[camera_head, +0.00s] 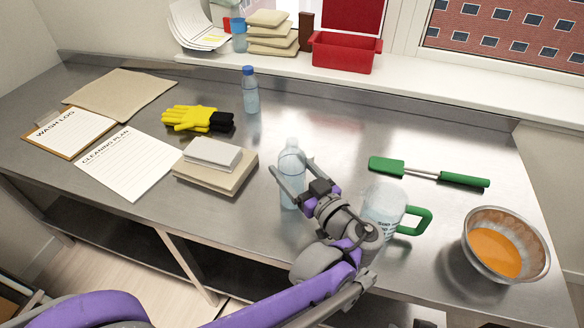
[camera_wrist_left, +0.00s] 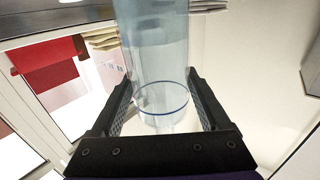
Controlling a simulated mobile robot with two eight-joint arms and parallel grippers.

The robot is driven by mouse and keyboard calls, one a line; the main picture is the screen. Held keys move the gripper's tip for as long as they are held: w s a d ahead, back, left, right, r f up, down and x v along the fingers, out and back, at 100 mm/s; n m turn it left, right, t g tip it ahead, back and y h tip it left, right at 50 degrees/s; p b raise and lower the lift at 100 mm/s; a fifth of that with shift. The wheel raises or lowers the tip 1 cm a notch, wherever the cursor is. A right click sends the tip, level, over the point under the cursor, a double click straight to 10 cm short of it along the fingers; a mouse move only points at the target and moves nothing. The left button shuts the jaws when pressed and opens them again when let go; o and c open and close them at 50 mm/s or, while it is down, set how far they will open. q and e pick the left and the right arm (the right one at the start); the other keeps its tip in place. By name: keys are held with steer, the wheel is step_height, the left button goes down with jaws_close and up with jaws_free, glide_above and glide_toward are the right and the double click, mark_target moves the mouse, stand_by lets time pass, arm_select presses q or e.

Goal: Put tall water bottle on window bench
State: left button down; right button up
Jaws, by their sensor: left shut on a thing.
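The tall water bottle (camera_head: 291,160) is clear with a pale top and is upright at the front middle of the steel counter. My left gripper (camera_head: 294,182) is shut on its body, one finger on each side. In the left wrist view the bottle (camera_wrist_left: 155,45) sits between the two dark fingers, with a blue ring line near them. I cannot tell whether its base touches the counter. The white window ledge (camera_head: 440,94) runs along the back, below the windows. My right gripper is not in view.
A jug with a green handle (camera_head: 384,205) stands close right of my left wrist. Stacked sponges (camera_head: 215,168) lie left of the bottle. A smaller blue-capped bottle (camera_head: 250,92) stands behind. A red bin (camera_head: 346,52) occupies the ledge; its right stretch is clear.

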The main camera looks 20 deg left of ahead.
arm_select(q)
steer(key=shift+f, duration=0.2)
jaws_free()
steer(key=shift+r, duration=0.1)
steer(key=shift+r, duration=0.2)
steer(key=v, duration=1.2)
steer(key=shift+f, duration=0.1)
